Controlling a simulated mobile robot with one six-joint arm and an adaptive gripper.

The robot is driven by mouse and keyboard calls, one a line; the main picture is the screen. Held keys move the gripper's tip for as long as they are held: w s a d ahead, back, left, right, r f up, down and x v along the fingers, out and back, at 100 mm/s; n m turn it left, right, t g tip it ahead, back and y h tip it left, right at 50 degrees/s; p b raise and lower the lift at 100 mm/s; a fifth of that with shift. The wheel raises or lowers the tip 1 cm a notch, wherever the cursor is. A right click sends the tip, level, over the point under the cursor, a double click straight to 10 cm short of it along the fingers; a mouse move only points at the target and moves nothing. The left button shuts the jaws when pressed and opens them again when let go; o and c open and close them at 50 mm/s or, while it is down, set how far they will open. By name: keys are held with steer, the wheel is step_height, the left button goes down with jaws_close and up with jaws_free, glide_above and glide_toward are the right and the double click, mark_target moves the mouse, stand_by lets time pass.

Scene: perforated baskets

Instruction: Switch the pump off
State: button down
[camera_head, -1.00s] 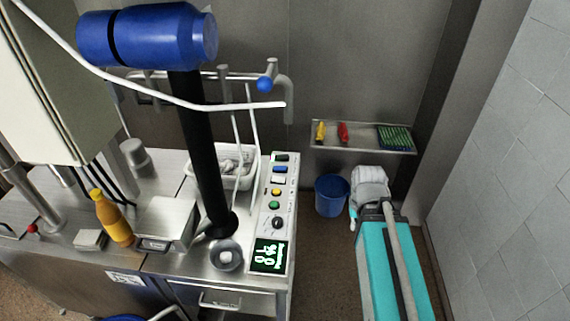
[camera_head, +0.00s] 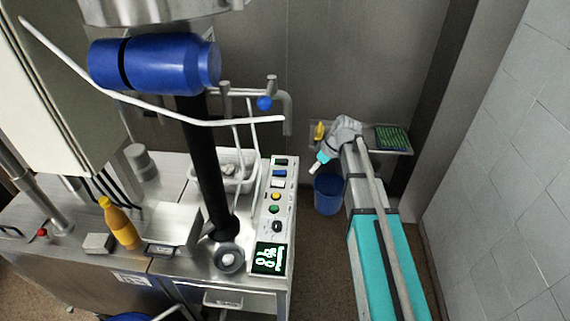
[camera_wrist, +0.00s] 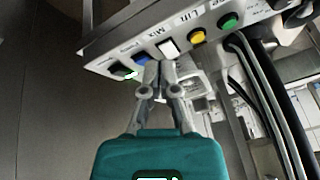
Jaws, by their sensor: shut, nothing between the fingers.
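The control panel (camera_head: 262,216) stands on the right edge of the steel bench. Its column has a black switch with a green light (camera_head: 281,161) at the far end, then a blue switch (camera_head: 279,172), a white switch (camera_head: 277,184), a yellow button (camera_head: 275,196) and a green button (camera_head: 274,209). In the wrist view, the green-lit switch (camera_wrist: 124,70) is left of my gripper (camera_wrist: 160,68). The white switch (camera_wrist: 168,48) is by the label "Mix"; the pump label is not legible to me. My gripper (camera_head: 315,168) is shut and empty, right of the panel's far end, apparently apart from it.
A blue bucket (camera_head: 328,195) stands below my gripper. A wall shelf (camera_head: 402,151) is behind my arm. A white pipe (camera_head: 240,122) and a blue motor (camera_head: 150,65) overhang the bench.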

steer(key=w+a+r+n+y+p, duration=0.1)
steer(key=w+a+r+n+y, duration=0.1)
steer(key=w+a+r+n, duration=0.2)
steer(key=w+a+n, duration=0.1)
steer(key=w, duration=0.2)
steer(key=shift+p, duration=0.35)
steer(key=shift+w+a, duration=0.1)
steer(key=b, duration=0.9)
glide_above(279, 172)
steer(key=d, duration=0.2)
steer(key=f, duration=0.8)
steer(key=shift+a+f, duration=0.15)
steer(key=shift+a, duration=0.05)
steer(key=shift+d+f+b, duration=0.15)
steer(key=shift+f+b, duration=0.6)
steer(key=shift+f, duration=0.15)
steer(key=shift+d+f+b, duration=0.15)
steer(key=shift+f+b, duration=0.6)
steer(key=shift+f, duration=0.1)
